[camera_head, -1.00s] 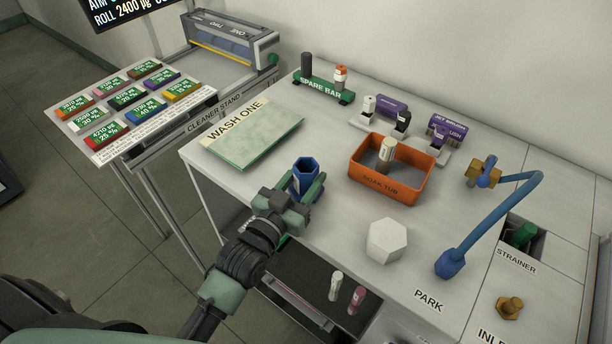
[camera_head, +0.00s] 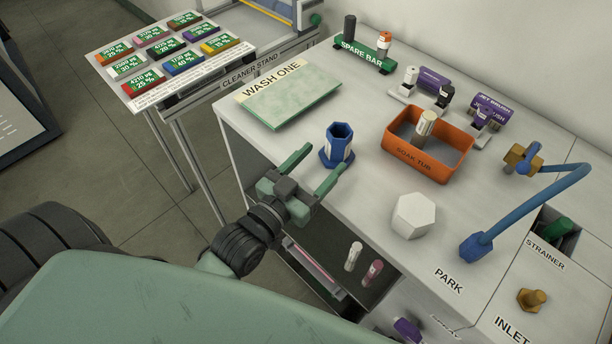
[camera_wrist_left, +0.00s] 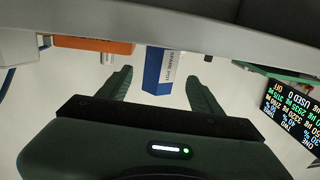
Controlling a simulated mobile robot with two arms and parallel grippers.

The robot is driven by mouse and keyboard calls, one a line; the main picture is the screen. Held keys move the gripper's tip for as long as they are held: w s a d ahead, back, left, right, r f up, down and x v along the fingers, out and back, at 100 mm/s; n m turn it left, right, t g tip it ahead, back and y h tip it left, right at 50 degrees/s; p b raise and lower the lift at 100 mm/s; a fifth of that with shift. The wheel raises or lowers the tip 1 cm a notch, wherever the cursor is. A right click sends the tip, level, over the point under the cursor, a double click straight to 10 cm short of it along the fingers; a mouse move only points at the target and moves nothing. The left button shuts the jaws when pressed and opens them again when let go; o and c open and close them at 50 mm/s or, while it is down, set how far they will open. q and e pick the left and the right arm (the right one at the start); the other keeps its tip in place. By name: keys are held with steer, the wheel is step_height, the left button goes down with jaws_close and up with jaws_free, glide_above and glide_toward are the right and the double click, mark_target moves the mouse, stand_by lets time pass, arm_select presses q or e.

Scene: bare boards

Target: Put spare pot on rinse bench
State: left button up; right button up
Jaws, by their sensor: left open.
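The spare pot, a blue hexagonal pot with a wider base (camera_head: 338,145), stands upright on the pale rinse bench (camera_head: 375,190), near its front left edge. Its white label shows in the left wrist view, where the pot (camera_wrist_left: 158,72) appears upside down between the fingers. My left gripper (camera_head: 322,162) is open and empty, just in front of the pot at the bench edge. Its fingers (camera_wrist_left: 150,88) point toward the pot and look clear of it. My right gripper is in neither view.
A green WASH ONE board (camera_head: 290,95) lies behind the pot. An orange soak tub (camera_head: 445,172) holding a pale bottle and a white hexagonal block (camera_head: 414,216) are to the right. A blue pipe (camera_head: 535,200) arches farther right.

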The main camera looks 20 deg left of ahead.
arm_select(q)
steer(key=v, duration=0.5)
steer(key=shift+b, duration=0.3)
